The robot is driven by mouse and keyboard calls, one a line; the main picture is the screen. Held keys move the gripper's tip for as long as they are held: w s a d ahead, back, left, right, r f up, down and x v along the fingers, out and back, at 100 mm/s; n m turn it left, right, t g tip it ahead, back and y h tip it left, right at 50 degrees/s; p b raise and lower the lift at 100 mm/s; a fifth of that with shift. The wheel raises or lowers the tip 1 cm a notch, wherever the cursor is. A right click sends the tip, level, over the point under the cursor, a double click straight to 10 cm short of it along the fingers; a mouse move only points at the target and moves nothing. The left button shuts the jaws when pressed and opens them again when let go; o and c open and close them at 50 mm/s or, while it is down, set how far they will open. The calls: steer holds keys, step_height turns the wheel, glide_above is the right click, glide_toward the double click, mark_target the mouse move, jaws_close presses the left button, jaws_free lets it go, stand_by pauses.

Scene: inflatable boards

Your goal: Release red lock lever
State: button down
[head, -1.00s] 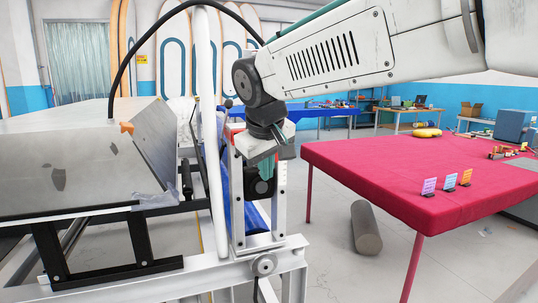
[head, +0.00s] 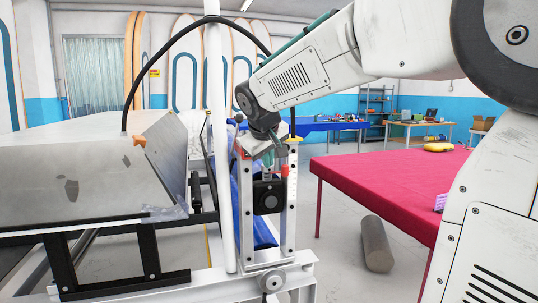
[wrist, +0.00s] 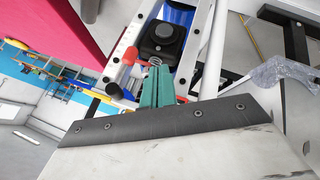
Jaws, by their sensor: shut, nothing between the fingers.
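A white upright frame holds a black block with a round knob (head: 268,195); the block also shows in the wrist view (wrist: 162,40). One red part (head: 284,171) sits on the frame's right post, and appears left of the block in the wrist view (wrist: 130,56). I cannot tell which is the lock lever. My gripper (wrist: 156,74) has teal fingers, shut and empty, over the frame's top beside the block. Whether they touch anything is unclear.
A white pole (head: 219,130) with a black hose stands just left of the frame. A grey metal housing (head: 90,175) is further left. A red-covered table (head: 385,185) stands right, with a grey cylinder (head: 376,245) on the floor beside it.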

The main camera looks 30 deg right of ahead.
steer(key=w+d+f, duration=0.3)
steer(key=d+f, duration=0.1)
steer(key=d, duration=0.2)
steer(key=shift+w+f, duration=0.2)
steer(key=shift+f, duration=0.1)
